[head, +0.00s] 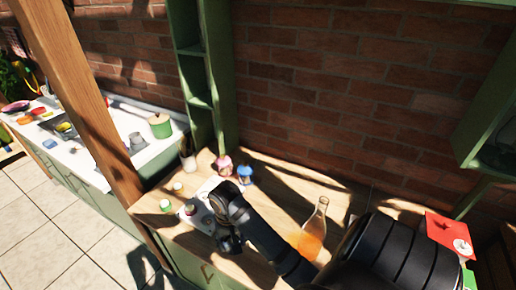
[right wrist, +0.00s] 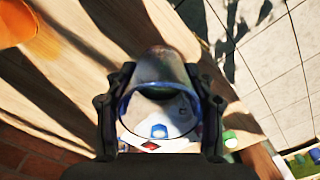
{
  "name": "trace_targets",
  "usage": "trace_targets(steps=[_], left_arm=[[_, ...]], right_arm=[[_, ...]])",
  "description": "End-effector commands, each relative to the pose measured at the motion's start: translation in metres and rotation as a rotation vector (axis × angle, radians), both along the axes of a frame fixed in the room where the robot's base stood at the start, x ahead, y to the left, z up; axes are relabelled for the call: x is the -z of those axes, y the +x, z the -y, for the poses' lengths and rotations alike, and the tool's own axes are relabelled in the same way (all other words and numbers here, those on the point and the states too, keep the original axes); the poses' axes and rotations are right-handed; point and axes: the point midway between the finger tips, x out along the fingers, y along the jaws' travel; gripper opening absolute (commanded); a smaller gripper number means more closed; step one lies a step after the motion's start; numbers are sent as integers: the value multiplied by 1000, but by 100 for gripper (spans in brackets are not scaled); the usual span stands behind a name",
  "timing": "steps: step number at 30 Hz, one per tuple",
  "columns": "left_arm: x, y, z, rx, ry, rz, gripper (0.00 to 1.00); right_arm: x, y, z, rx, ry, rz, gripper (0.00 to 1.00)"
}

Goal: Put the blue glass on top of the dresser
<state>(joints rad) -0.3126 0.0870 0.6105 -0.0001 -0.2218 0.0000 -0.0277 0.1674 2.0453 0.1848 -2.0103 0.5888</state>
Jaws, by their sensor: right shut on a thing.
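My right gripper (head: 229,243) reaches in from the lower right over a wooden-topped green cabinet (head: 275,205), which may be the dresser. In the right wrist view, my right gripper (right wrist: 157,78) is shut on a clear glass with a bluish rim (right wrist: 127,101). The glass sits between both fingers, its open rim facing the camera. The wooden top shows beside it. I cannot tell whether its base touches the surface. In the head view the arm and gripper hide the glass. My left gripper is not in view.
A bottle of orange liquid (head: 313,232) stands right of my gripper. A pink-topped jar (head: 224,165) and a blue-topped jar (head: 245,174) stand behind it. Several small jars, one a green-lidded jar (head: 166,205), stand left. A green shelf post (head: 217,80) rises at the back.

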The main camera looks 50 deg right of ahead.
Motion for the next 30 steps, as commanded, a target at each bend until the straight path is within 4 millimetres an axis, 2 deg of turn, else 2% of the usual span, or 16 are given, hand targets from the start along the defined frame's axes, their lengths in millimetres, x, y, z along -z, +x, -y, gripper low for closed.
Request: trace_targets(steps=[1, 4, 6, 10, 13, 18, 21, 25, 30], left_arm=[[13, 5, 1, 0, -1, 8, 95], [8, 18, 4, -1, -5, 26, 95], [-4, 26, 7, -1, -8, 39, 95], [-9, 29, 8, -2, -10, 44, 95], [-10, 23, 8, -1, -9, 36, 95], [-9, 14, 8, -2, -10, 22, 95], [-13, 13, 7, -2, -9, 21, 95], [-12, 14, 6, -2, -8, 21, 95], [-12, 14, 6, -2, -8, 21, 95]], right_arm=[[11, -2, 13, -1, -12, -2, 15], [16, -6, 35, -1, -11, -5, 15], [29, -9, 45, 1, -5, -8, 15], [50, -11, 61, 1, -1, -5, 15], [60, -11, 67, 1, 0, -2, 15], [64, -11, 70, -1, 1, -2, 15], [75, -13, 78, 1, 1, -4, 15], [97, -12, 76, 1, 4, -3, 15], [103, -12, 76, -1, 1, 0, 15]])
